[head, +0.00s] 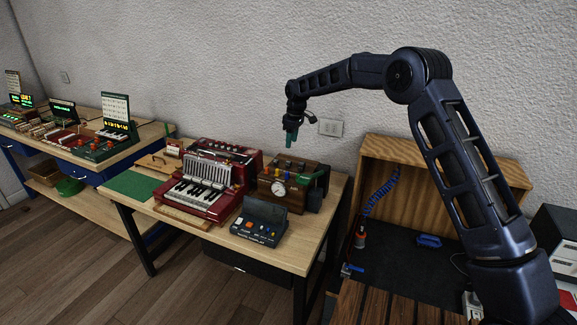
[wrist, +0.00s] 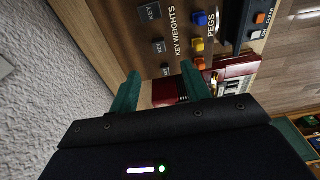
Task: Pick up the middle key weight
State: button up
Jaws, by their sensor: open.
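The middle key weight (wrist: 157,46) is between a larger one (wrist: 149,12) at the top and a smaller one (wrist: 166,70) nearest my fingertips. My gripper (wrist: 161,78) is open with nothing between its green fingers. It is apart from the middle key weight. In the head view, my gripper (head: 291,138) hangs above the wooden box with a dial (head: 295,185); the weights are too small to tell there.
Blue, yellow and orange pegs (wrist: 198,44) sit beside the weights, by the word "PEGS". A red accordion-like keyboard (head: 205,182) stands left of the wooden box. A dark control panel (head: 260,220) is in front. A green mat (head: 132,185) lies at the table's left end.

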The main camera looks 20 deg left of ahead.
aim_at(289, 162)
jog(key=f, duration=0.3)
jog(key=a+f, duration=0.1)
jog(key=f, duration=0.6)
jog(key=shift+a+f, duration=0.1)
jog(key=shift+a, duration=0.05)
grip_shut()
